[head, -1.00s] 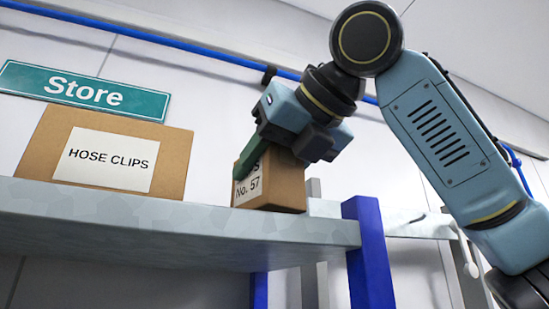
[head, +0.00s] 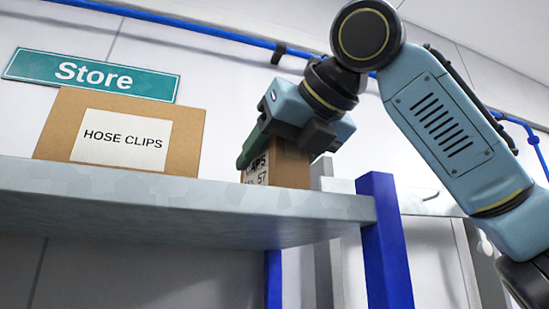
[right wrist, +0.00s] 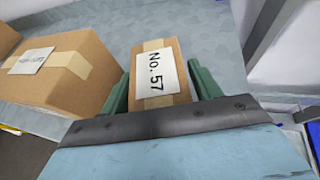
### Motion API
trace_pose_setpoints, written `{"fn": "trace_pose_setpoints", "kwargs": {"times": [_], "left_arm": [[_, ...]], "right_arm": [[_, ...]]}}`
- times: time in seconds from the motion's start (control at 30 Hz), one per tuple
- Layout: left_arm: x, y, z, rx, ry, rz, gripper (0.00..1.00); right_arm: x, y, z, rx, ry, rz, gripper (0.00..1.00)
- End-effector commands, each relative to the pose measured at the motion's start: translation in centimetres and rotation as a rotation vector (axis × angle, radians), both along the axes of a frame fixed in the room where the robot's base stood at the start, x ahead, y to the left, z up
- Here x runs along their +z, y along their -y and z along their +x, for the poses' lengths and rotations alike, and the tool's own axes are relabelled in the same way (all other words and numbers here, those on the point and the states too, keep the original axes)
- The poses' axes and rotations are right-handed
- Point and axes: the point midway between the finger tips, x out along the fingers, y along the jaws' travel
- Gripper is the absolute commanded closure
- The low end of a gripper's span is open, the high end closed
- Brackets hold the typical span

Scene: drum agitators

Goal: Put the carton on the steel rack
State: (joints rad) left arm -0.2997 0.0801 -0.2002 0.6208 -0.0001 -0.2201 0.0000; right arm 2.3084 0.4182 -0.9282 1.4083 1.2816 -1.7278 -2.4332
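The carton (head: 290,171) is a small brown box with a white label reading CAPS No. 57. It also shows from above in the right wrist view (right wrist: 153,57). My right gripper (head: 279,147) reaches down over it, its green fingers close against two opposite sides (right wrist: 160,88). The carton is over a mottled grey shelf (head: 150,200) with blue posts, which looks like the steel rack. The shelf's front edge hides the carton's bottom, so I cannot tell whether it touches the shelf. My left gripper is out of view.
A larger HOSE CLIPS box (head: 55,135) stands on the shelf to the left, apart from the carton, and shows in the right wrist view (right wrist: 88,95). A green Store sign (head: 140,84) is behind it. A blue post (head: 382,245) stands at the shelf's right end.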

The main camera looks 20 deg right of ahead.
Motion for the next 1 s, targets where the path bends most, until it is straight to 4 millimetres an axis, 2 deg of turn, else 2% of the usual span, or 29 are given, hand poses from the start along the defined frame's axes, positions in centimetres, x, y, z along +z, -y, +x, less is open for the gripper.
{"fn": "trace_pose_setpoints", "kwargs": {"times": [0.1,0.33,0.47,0.57,0.8,1.0], "left_arm": [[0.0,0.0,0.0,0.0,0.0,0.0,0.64],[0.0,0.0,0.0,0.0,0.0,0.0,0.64],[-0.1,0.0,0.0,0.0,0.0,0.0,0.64],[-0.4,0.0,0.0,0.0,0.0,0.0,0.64],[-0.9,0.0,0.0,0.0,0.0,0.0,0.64],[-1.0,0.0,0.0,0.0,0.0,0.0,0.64]], "right_arm": [[0.0,0.0,0.0,0.0,0.0,0.0,0.25],[0.0,0.0,0.0,0.0,-0.001,0.0,0.25],[0.3,0.2,-0.7,0.0,0.001,0.0,0.25],[0.9,0.6,-2.0,0.0,0.003,0.001,0.25],[3.0,2.1,-6.9,0.001,0.003,0.002,0.25],[4.4,3.1,-10.2,0.001,0.002,0.001,0.25]]}}
